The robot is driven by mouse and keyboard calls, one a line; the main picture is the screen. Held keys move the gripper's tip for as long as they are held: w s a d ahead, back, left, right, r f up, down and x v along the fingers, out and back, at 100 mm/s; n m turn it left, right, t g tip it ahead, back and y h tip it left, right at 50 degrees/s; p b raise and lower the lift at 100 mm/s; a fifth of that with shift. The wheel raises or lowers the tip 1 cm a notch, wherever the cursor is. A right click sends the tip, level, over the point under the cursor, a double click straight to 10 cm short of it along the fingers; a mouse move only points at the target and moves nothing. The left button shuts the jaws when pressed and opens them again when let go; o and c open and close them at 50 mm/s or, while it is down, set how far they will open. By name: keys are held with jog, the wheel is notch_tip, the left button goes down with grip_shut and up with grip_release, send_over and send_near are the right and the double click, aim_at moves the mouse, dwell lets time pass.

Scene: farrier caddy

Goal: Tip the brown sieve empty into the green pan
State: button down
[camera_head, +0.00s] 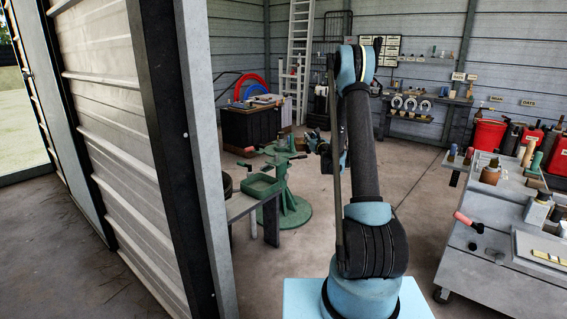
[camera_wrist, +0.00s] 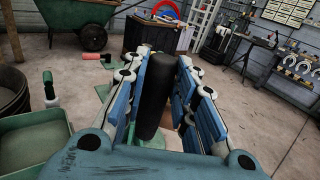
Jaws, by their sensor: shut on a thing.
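The green pan (camera_head: 262,187) is a shallow open tray at the end of a grey bench; it also shows at the lower left of the wrist view (camera_wrist: 35,145). My gripper (camera_wrist: 158,85) is shut on a dark upright cylinder (camera_wrist: 155,70), which stands up between its blue fingers. I cannot tell whether this is a handle of the brown sieve. In the head view my arm mostly hides my gripper. A dark brown round vessel (camera_wrist: 13,92) stands beyond the pan at the left; I cannot tell whether it is the sieve.
A corrugated wall (camera_head: 110,120) with a post stands close on the left. A green stand (camera_head: 288,210) is beside the pan. A grey wheeled cart (camera_head: 490,245) with bottles is at the right. Open concrete floor lies between cart and stand.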

jog(key=w+a+f+n+g+y, duration=0.3)
jog(key=a+f+n+g+y, duration=0.6)
jog(key=a+f+y, duration=0.2)
jog(key=shift+a+f, duration=1.4)
jog(key=shift+a, duration=0.3)
jog(key=shift+d+f, duration=0.1)
jog(key=s+a+n, duration=0.1)
jog(key=n, duration=0.2)
jog(key=s+a+n+h, duration=0.1)
jog(key=n, duration=0.1)
jog(key=s+a+n, duration=0.1)
jog(key=s+n, duration=0.1)
jog(key=n, duration=0.1)
jog(key=shift+a+f+n, duration=0.1)
jog(key=shift+f+n, duration=0.2)
jog(key=shift+f, duration=0.05)
